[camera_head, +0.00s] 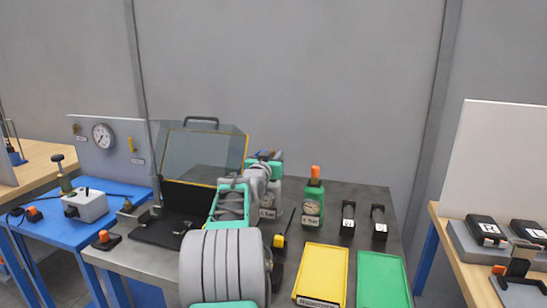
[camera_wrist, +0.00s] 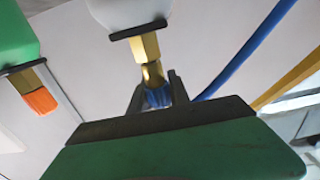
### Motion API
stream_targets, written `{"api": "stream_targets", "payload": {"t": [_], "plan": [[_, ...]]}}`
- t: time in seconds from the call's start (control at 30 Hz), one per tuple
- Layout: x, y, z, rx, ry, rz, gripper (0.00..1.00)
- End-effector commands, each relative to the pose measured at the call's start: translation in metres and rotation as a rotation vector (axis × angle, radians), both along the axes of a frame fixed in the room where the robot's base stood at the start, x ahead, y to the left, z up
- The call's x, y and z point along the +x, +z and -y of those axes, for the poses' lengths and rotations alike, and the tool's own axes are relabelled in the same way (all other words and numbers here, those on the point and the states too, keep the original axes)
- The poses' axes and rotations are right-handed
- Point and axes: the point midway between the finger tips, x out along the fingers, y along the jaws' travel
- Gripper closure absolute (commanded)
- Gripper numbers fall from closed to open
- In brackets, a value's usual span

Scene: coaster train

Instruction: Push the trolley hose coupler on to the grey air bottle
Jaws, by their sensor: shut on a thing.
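The grey air bottle (camera_wrist: 128,12) is at the top of the wrist view, its brass neck (camera_wrist: 145,46) pointing at my gripper. In the head view the grey bottle (camera_head: 267,198) stands on the dark bench, partly hidden by my arm. My gripper (camera_wrist: 157,92) is shut on the hose coupler (camera_wrist: 157,97), which has a blue ribbed sleeve. A brass piece at the coupler lies in line with the neck and appears to meet it. I cannot tell how far they are engaged. A blue hose (camera_wrist: 243,52) runs beside the gripper; its join to the coupler is hidden.
A green bottle with an orange cap (camera_head: 315,172) stands just right of the grey one. A clear-lidded case (camera_head: 195,150) stands open to the left. Yellow (camera_head: 322,272) and green (camera_head: 382,280) trays lie at the front right. Two black items (camera_head: 348,218) stand behind them.

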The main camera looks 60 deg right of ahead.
Motion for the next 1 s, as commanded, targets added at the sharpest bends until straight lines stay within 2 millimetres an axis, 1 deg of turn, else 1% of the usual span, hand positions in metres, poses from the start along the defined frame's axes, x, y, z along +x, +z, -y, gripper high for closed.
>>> {"api": "stream_targets", "payload": {"t": [0.1,0.27,0.3,0.6,0.87,0.93,1.0], "plan": [[0.0,-0.005,0.0,0.004,0.0,-0.002,1.0],[0.0,-0.006,0.0,0.006,0.0,-0.003,1.0],[0.0,-0.006,0.0,0.006,0.0,-0.003,0.76],[0.0,-0.005,0.0,0.004,0.0,-0.002,0.52],[0.0,-0.005,-0.001,0.005,0.0,-0.002,0.52],[0.0,-0.005,-0.006,0.004,0.001,-0.002,0.52],[-0.002,-0.005,-0.016,0.003,0.002,-0.001,0.52]]}}
